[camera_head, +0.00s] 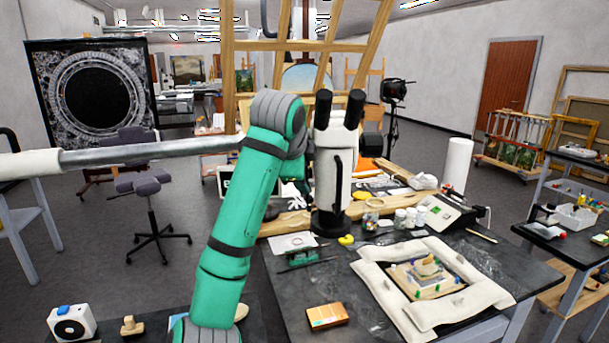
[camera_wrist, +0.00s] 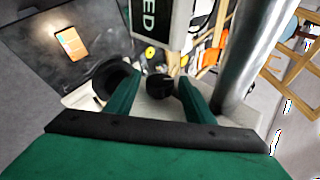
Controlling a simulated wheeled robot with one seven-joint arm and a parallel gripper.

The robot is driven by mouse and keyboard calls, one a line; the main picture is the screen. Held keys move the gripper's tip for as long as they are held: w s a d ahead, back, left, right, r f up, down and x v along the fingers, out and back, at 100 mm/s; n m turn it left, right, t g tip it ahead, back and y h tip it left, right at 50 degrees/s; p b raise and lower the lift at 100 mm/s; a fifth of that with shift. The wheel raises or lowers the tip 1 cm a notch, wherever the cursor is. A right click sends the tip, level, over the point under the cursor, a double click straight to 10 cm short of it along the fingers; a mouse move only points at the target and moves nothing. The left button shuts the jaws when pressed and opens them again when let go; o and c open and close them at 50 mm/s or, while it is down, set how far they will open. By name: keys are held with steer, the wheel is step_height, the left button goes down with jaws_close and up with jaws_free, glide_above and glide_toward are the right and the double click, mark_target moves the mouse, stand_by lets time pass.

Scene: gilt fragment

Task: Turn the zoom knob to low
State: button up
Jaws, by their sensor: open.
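The microscope (camera_head: 336,168) stands upright on the dark worktable, with a white body and two black eyepieces. In the wrist view a dark round knob (camera_wrist: 160,87), apparently the zoom knob, sticks out from its pale body (camera_wrist: 155,112). My gripper (camera_wrist: 157,79) is open, with one green finger on each side of the knob. I see gaps between the fingers and the knob; whether either touches it I cannot tell. In the head view my gripper (camera_head: 298,187) is at the left side of the microscope, mostly hidden by my arm, and the knob is hidden there. No setting marks are readable.
An orange box (camera_head: 327,316) and a padded frame (camera_head: 440,318) lie on the table. Small jars (camera_head: 405,217) stand right of the microscope.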

steer(key=v, duration=1)
